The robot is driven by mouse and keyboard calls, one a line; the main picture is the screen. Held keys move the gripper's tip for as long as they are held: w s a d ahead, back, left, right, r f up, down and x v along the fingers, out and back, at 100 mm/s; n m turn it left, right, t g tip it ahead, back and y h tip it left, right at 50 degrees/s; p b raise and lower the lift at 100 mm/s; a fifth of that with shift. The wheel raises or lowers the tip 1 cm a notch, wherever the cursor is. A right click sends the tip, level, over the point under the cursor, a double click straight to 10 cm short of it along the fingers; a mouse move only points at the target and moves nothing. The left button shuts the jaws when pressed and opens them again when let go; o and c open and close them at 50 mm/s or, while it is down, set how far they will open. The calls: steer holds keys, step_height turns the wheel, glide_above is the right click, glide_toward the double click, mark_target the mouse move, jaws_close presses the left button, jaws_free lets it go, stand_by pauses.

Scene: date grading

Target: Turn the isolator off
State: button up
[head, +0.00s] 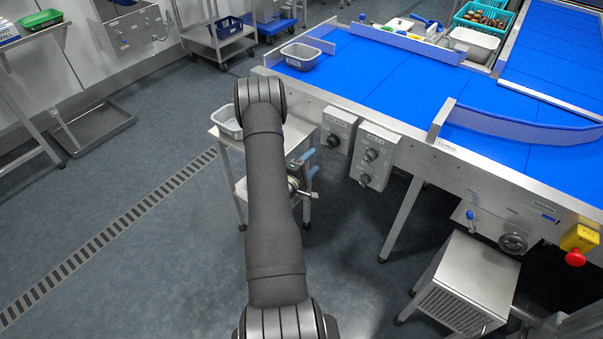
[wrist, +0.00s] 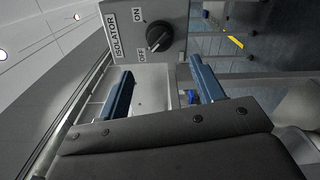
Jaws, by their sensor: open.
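The isolator (wrist: 175,14) is a grey box at the top of the wrist view, with an ISOLATOR label and ON and OFF marks.
The left control box (head: 346,120) and the right one (head: 382,137) hang close together. A steel trolley (head: 238,188) stands behind my arm. A yellow and red stop button (head: 575,257) is at far right. The blue conveyor (head: 400,75) lies above; open floor is at left.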

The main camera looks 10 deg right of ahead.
mark_target(328, 146)
steer(key=v, duration=0.6)
stand_by(0.4)
steer(key=x, duration=1.7)
steer(key=shift+w+d, duration=0.1)
steer(key=shift+d, duration=0.05)
